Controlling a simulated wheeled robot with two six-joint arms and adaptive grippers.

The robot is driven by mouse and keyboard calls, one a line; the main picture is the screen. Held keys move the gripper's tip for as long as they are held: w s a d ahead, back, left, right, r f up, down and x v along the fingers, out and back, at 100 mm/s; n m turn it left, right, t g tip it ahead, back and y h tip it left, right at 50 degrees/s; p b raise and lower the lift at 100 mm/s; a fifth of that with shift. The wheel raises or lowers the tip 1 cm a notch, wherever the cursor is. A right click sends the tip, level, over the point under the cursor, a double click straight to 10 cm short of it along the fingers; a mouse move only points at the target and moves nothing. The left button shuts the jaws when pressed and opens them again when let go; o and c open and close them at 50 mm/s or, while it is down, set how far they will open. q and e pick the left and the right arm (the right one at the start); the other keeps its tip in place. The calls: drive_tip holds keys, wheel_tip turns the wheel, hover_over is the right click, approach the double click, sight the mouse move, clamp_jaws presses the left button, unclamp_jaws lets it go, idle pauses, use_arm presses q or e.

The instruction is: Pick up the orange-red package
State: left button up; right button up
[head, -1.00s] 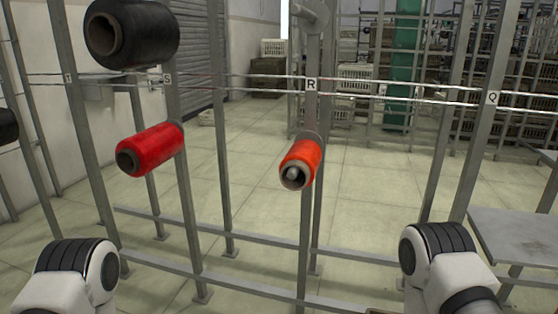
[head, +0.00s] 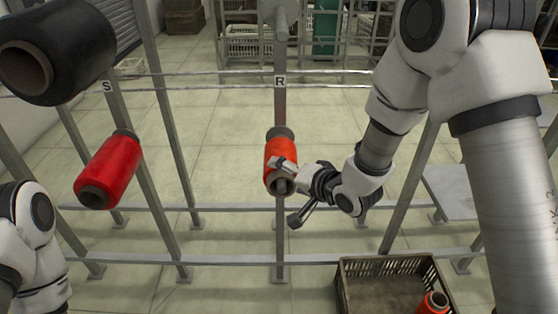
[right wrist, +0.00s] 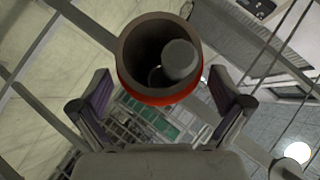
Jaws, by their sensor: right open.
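The orange-red package (head: 281,150) is a yarn cone on a peg of the post labelled R, its hollow end tilted down towards me. My right gripper (head: 289,191) is at its near lower end, jaws open, one finger overlapping the package's side in the head view. In the right wrist view the open fingers (right wrist: 160,103) stand either side of the package's orange-red rim (right wrist: 158,97), with visible gaps. The grey tube opening and the peg inside it face the camera. My left arm shows at lower left; its gripper is out of view.
A red package (head: 108,172) hangs on the post labelled S, with a large black package (head: 55,58) above it. A crate (head: 388,262) at lower right holds another orange-red package (head: 433,304). Metal posts and horizontal rails surround the R post.

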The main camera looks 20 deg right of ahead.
drive_tip(key=x, duration=0.3)
drive_tip(key=shift+w+a+f, duration=0.1)
drive_tip(key=shift+w+f, duration=0.1)
drive_tip(key=shift+w, duration=0.15)
drive_tip(key=shift+s+r, duration=0.15)
drive_tip(key=shift+c, duration=0.4)
drive_tip(key=c, duration=1)
